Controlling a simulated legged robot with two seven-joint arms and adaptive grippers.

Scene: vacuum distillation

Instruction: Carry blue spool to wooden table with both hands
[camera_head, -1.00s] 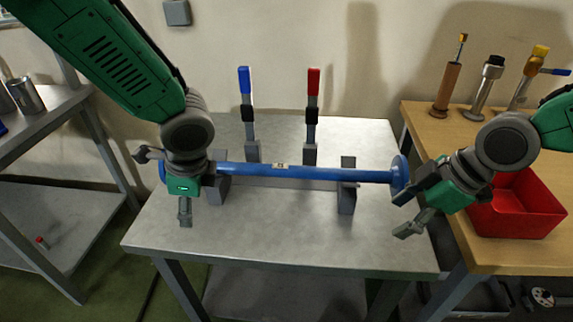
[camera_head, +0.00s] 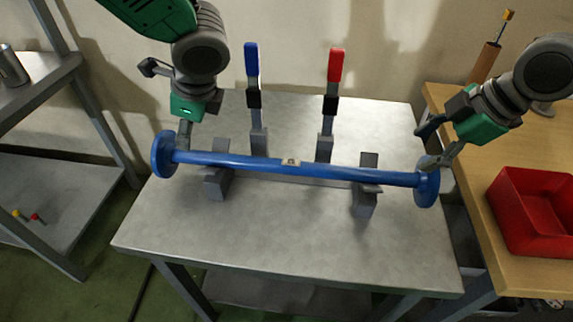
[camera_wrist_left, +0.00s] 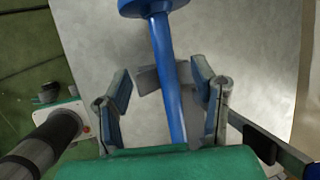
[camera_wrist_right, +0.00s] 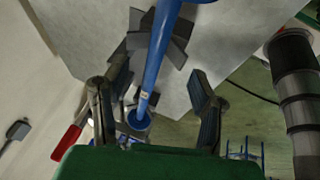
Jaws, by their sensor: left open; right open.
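The blue spool (camera_head: 318,171), a long pipe with a round flange at each end, lies across two grey supports (camera_head: 216,182) (camera_head: 365,200) on a metal table. My left gripper (camera_head: 200,124) is open over the spool's left part. In the left wrist view the pipe (camera_wrist_left: 167,75) runs between its spread fingers. My right gripper (camera_head: 430,147) is open by the right flange (camera_head: 427,187), one finger overlapping it in the picture. In the right wrist view the pipe (camera_wrist_right: 158,50) runs between its open fingers. I cannot tell whether any finger touches. The wooden table (camera_head: 478,220) is at the right.
A blue-handled clamp (camera_head: 252,75) and a red-handled clamp (camera_head: 335,75) stand upright behind the spool. A red bin (camera_head: 535,212) sits on the wooden table. A metal shelf (camera_head: 60,200) stands at the left. The metal table's front (camera_head: 290,250) is clear.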

